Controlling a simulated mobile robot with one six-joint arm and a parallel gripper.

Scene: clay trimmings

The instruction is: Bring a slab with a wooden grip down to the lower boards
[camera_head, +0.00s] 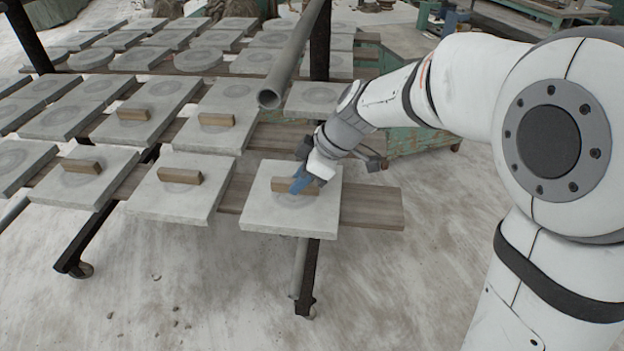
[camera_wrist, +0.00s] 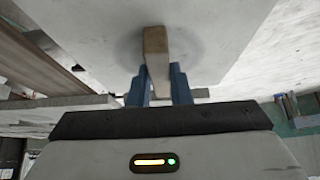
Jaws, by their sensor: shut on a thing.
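My gripper (camera_head: 302,183) is shut on the wooden grip (camera_head: 283,186) of a square grey slab (camera_head: 300,213). In the head view this slab is at the right end of the lower boards (camera_head: 370,208), over or on them; I cannot tell whether it touches. In the wrist view the blue fingers (camera_wrist: 159,88) stand on both sides of the grip (camera_wrist: 156,45), with the slab (camera_wrist: 90,30) behind it. More slabs with wooden grips lie to the left: one next to it on the lower boards (camera_head: 180,200), one farther left (camera_head: 85,180), and two higher up (camera_head: 215,135) (camera_head: 140,130).
A grey pipe (camera_head: 293,55) slants above the slabs, near a dark upright post (camera_head: 319,45). Many slabs without grips (camera_head: 200,60) fill the rack behind. Bare board shows right of the held slab. The floor (camera_head: 400,280) in front is open, with small crumbs.

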